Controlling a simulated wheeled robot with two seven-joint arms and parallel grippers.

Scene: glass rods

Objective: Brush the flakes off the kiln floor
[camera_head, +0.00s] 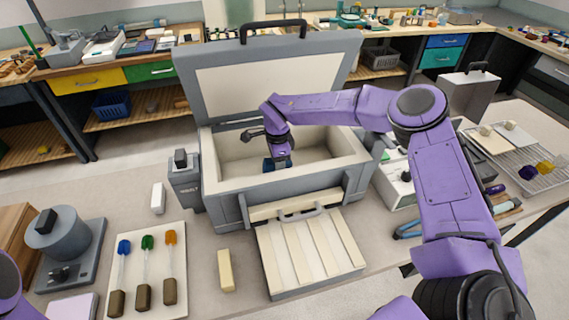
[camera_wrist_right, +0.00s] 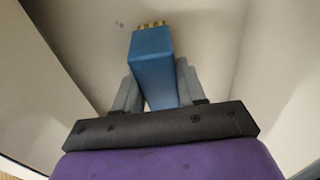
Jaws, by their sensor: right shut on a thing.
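The kiln (camera_head: 212,165) stands open on the bench with its lid (camera_head: 275,85) raised at the back. My right arm reaches over its right wall, and my right gripper (camera_head: 277,162) is inside the kiln. In the right wrist view my right gripper (camera_wrist_right: 156,88) is shut on a blue brush (camera_wrist_right: 153,60), with short brass bristles pointing away from me. I cannot tell whether the bristles touch the floor. My left gripper is out of view; only a bit of my left arm shows.
The kiln walls close in around my right gripper. In front are a slatted cream panel (camera_head: 318,252) and a cream bar (camera_head: 226,270). A tray (camera_head: 172,222) with blue, green and orange-tipped rods lies left. A wire rack (camera_head: 520,160) is at the right.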

